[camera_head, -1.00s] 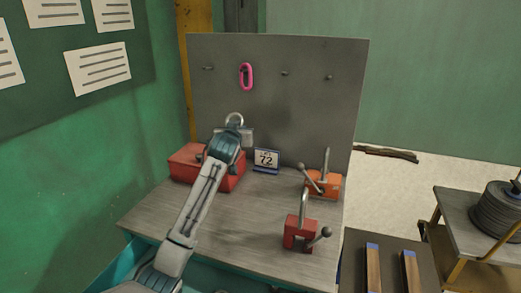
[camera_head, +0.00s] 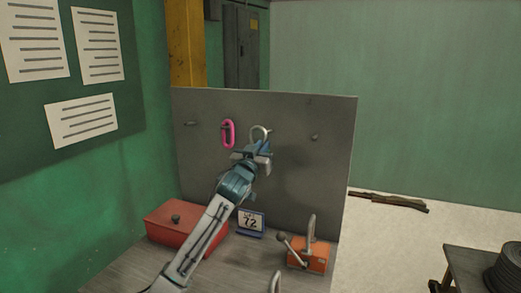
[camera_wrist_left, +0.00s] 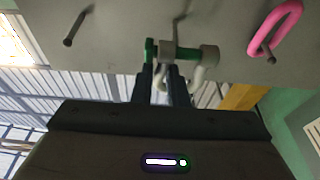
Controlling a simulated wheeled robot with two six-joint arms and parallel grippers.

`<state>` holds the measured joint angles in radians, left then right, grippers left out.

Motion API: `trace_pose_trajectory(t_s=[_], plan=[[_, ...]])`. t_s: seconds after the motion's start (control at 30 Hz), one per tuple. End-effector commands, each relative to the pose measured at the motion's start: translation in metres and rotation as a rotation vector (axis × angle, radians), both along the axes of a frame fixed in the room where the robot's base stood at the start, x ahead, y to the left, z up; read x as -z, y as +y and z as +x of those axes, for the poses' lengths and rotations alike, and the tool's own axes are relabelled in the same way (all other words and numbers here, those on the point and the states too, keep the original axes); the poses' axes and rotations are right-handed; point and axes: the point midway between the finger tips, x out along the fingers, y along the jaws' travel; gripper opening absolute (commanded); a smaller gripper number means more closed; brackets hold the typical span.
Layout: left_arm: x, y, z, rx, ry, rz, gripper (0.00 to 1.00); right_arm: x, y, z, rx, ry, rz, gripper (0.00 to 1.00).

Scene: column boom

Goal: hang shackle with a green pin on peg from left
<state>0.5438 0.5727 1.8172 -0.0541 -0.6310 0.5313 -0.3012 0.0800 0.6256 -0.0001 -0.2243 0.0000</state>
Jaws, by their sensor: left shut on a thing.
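The shackle (camera_head: 259,132) is pale grey, its rounded bow up in the head view. In the left wrist view its green pin (camera_wrist_left: 187,54) runs across between grey ends, and the bow points down in that picture. My left gripper (camera_wrist_left: 163,72) is shut on the shackle, in front of the grey board (camera_head: 285,185). A thin peg (camera_wrist_left: 179,28) shows right behind the shackle in the wrist view; I cannot tell whether it passes through the bow. My left gripper (camera_head: 258,150) partly hides this spot in the head view.
A pink link (camera_head: 228,133) hangs on the neighbouring peg at left. Bare pegs stand at far left (camera_head: 190,123) and right (camera_head: 315,137). On the bench are a red box (camera_head: 180,223), a number display (camera_head: 250,223) and an orange block with a lever (camera_head: 308,257).

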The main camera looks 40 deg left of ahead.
Motion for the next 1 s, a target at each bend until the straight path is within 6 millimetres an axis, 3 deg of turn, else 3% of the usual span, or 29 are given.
trace_pose_trajectory(t_s=[1.0], plan=[[0.005, 0.014, 0.059, 0.000, 0.000, -0.001, 0.00, -0.007, 0.001, -0.001, 0.000, 0.000, 0.001, 0.00]])
